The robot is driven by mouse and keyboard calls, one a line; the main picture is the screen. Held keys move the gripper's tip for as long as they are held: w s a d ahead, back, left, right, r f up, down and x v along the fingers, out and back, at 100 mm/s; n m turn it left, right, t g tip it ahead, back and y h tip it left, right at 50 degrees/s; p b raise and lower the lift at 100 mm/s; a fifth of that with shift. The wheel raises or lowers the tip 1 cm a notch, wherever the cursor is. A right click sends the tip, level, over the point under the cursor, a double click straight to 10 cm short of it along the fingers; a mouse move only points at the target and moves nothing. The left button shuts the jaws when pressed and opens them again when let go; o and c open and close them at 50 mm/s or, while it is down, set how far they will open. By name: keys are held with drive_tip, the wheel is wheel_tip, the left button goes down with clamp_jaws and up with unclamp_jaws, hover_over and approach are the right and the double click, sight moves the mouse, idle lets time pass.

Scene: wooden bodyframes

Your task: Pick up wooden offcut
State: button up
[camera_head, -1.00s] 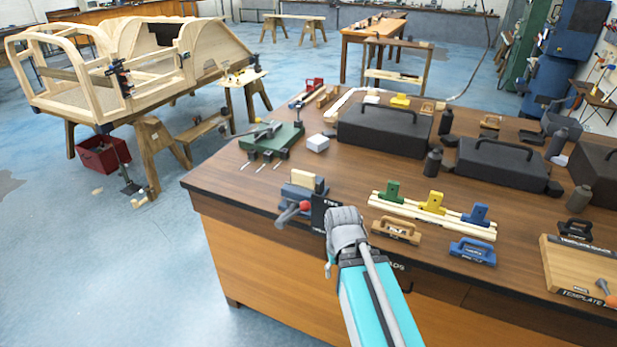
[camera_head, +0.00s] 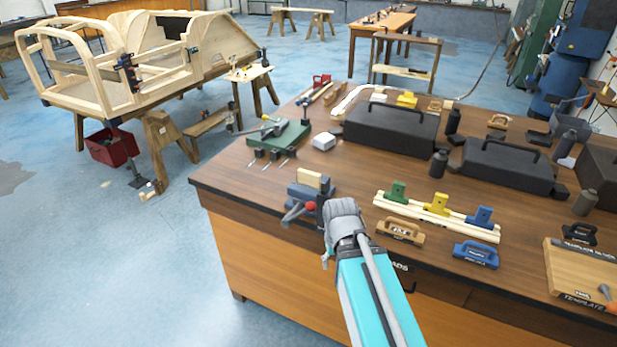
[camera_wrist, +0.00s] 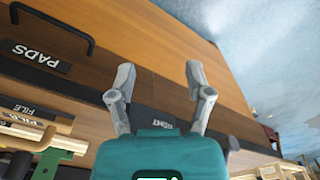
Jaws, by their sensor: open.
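A small pale wooden offcut (camera_head: 310,179) stands upright in the blue-grey vise (camera_head: 304,194) near the left front of the workbench. The vise has a red-knobbed handle. In the head view my arm comes from below and its grey wrist is just right of the vise, over the front edge; it hides my fingers. In the wrist view my gripper (camera_wrist: 159,72) is open, with nothing between its two grey fingers. It faces the bench's wooden front and the floor. The offcut cannot be made out in the wrist view.
Right of my wrist lie a strip with coloured clamps (camera_head: 436,216), a tan-handled tool (camera_head: 399,232) and a blue one (camera_head: 475,254). Dark cases (camera_head: 391,129) stand behind.

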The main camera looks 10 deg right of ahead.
drive_tip(key=w+r+m+t+p, duration=0.1)
drive_tip(key=w+r+m+p, duration=0.15)
drive_tip(key=r+p, duration=0.65)
drive_tip(key=w+r+m+p, duration=0.2)
drive_tip(key=w+r+p, duration=0.2)
drive_tip(key=r+p, duration=0.5)
drive_tip(key=w+d+r+m+t+y, duration=0.1)
drive_tip(key=w+d+m+y, duration=0.1)
drive_tip(key=w+m, duration=0.7)
drive_tip(key=w+d+r+m+y, duration=0.1)
drive_tip(key=w+d+m, duration=0.1)
drive_tip(key=w+m, duration=0.8)
drive_tip(key=shift+d+r+m+t+y, duration=0.2)
drive_tip(key=shift+d+m+t+y, duration=0.15)
drive_tip(key=shift+m, duration=0.5)
drive_tip(key=shift+a+f, duration=0.1)
drive_tip(key=b, duration=0.6)
hover_over(319, 175)
drive_tip(key=s+d, duration=0.2)
wheel_tip(319, 175, down, 5)
drive_tip(key=shift+b+x, duration=1.05)
drive_tip(key=shift+x, duration=0.4)
